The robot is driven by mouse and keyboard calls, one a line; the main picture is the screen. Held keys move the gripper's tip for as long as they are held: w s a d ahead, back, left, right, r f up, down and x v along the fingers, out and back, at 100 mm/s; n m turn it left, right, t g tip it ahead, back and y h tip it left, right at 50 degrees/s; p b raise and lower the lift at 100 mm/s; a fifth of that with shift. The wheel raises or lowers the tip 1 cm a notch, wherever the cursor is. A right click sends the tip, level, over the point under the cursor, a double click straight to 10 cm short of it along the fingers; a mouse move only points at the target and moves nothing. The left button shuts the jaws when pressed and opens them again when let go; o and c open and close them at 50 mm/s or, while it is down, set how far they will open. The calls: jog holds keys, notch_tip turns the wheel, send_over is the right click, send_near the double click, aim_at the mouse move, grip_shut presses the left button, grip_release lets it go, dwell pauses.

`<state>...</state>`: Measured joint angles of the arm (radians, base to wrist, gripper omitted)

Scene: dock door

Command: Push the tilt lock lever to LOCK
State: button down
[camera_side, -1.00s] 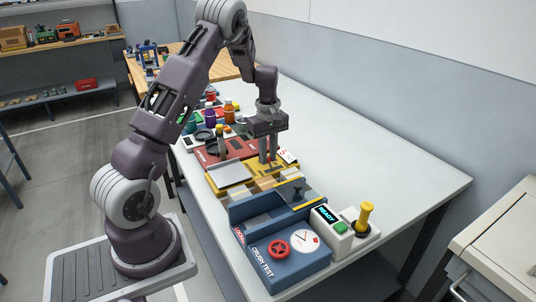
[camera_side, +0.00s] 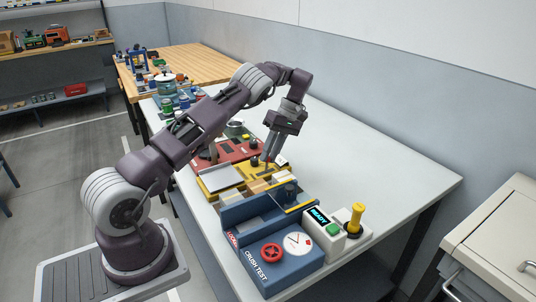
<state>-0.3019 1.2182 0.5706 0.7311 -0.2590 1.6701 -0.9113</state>
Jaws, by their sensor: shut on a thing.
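My gripper (camera_side: 269,160) points down at a slant over the yellow station (camera_side: 231,190) in the middle of the row. Its fingers are close together and shut on a small part that the fingertips hide, so I cannot tell what it is. A dark round knob (camera_side: 254,162) shows just left of the fingertips; I cannot tell whether they touch. A yellow-handled lever (camera_side: 356,217) stands upright on the white box (camera_side: 350,243) at the front right, apart from my gripper.
The blue crush test unit (camera_side: 272,269) has a red wheel (camera_side: 271,253) and a white dial (camera_side: 297,243). The white box has a READY display (camera_side: 319,216) and a green button (camera_side: 333,229). A red station (camera_side: 232,151) lies behind the yellow one. The table's right side (camera_side: 370,160) is clear.

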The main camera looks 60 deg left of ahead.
jog(key=c, duration=1.3)
grip_release()
notch_tip(320, 180, up, 10)
jog(key=shift+r, duration=0.1)
